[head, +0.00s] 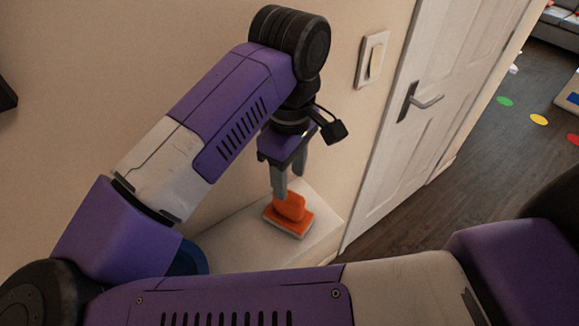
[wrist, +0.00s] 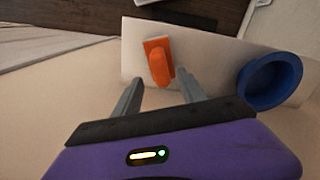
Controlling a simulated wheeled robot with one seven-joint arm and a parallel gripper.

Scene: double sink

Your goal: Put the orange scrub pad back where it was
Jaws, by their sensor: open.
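The orange scrub pad (head: 289,212) has a raised orange handle and a pale underside. It rests on a white ledge (head: 325,207) against the wall. In the wrist view the pad (wrist: 158,61) lies ahead of the fingers, near the middle of the white surface. My gripper (head: 289,191) points down just above the pad in the head view. Its two fingers (wrist: 160,92) are apart with nothing between them in the wrist view. Whether a fingertip touches the handle I cannot tell.
A blue bowl-like round thing (wrist: 269,82) stands on the same ledge, right of the pad in the wrist view; my arm mostly hides it in the head view. A white door (head: 440,90) and light switch (head: 372,60) are beyond. Wooden floor lies past the ledge.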

